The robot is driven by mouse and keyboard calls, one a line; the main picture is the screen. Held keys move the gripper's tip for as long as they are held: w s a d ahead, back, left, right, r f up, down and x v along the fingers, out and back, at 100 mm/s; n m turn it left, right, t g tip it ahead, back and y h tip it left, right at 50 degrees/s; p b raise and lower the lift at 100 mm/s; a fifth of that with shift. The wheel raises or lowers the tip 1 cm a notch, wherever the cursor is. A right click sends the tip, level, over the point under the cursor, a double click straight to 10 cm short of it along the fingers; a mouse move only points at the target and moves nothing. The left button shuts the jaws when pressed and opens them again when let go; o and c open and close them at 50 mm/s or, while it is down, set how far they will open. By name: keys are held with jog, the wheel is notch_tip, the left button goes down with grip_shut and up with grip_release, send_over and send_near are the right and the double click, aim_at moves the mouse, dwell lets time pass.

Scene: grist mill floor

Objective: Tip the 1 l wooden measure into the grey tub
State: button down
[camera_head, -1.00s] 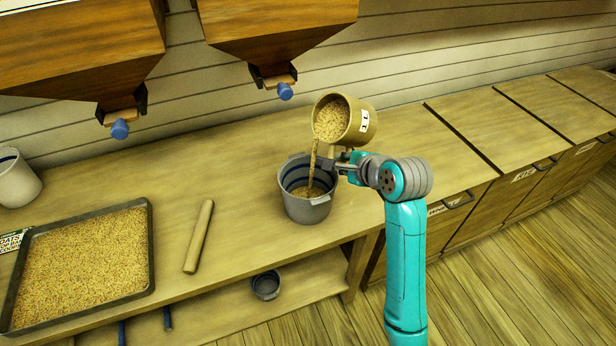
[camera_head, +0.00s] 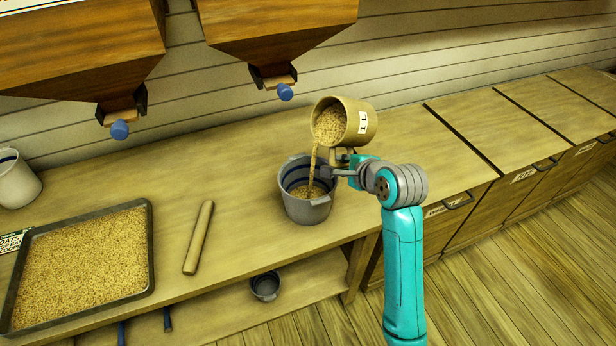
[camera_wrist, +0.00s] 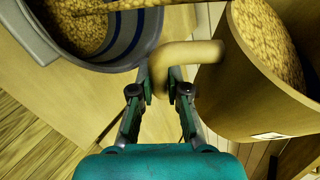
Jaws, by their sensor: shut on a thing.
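The wooden measure (camera_head: 359,122), with a "1 L" label, is tilted to the left above the grey tub's right side. A thin stream of grain (camera_head: 313,160) falls from its lip into the grey tub (camera_head: 306,210), where grain lies low inside. Grain still shows in the measure's mouth. My gripper (camera_head: 340,170) is shut on the measure's handle, right of the tub. In the wrist view my gripper (camera_wrist: 165,85) grips the pale handle (camera_wrist: 185,58), with the measure (camera_wrist: 245,100) on the right and the tub (camera_wrist: 120,50) at upper left.
A tray of grain (camera_head: 151,265) and a wooden roller (camera_head: 198,238) lie left on the bench. A white container (camera_head: 15,180) stands at the far left. Two wooden hoppers (camera_head: 275,30) hang above. A small grey pot (camera_head: 265,286) sits on the lower shelf. Bench right of the measure is clear.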

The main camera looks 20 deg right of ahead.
jog(key=shift+w+d+r+n+t+h+b, duration=0.1)
jog(key=shift+d+r+n+t+h+b, duration=0.25)
jog(key=shift+h, duration=0.25)
dwell(0.8)
jog(key=shift+a+r+n+t+h+b, duration=0.25)
jog(key=shift+a+r+n+h+b, duration=0.2)
jog(key=shift+n+h+b, duration=0.15)
dwell(0.9)
jog(key=shift+d+f+n+t+h+b, duration=0.25)
jog(key=shift+t+h+b, duration=0.05)
jog(key=shift+b, duration=1.25)
dwell(0.6)
